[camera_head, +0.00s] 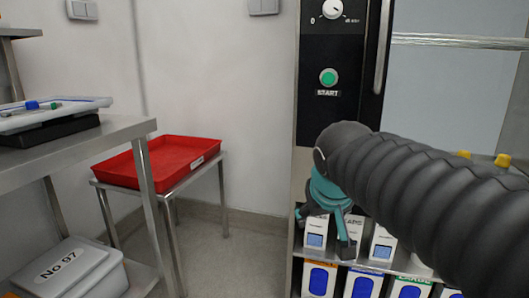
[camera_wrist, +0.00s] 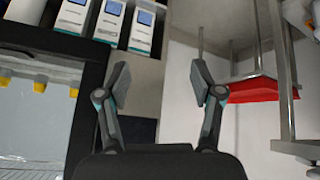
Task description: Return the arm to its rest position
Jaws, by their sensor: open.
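My gripper (camera_head: 333,228) hangs at the end of my dark ribbed arm, which reaches in from the right in the head view. It is in front of the shelf of boxes under the machine's control panel. In the wrist view my gripper (camera_wrist: 162,85) shows two fingers spread wide apart with nothing between them. Part of the boxes behind is hidden by my arm and gripper.
A red tray (camera_head: 135,178) sits on a metal stand at the left. A steel table (camera_head: 110,133) stands nearer, with a lidded No 97 bin (camera_head: 70,272) below. A green START button (camera_head: 328,77) is on the black panel. White boxes (camera_head: 382,243) fill the shelf. Floor between is clear.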

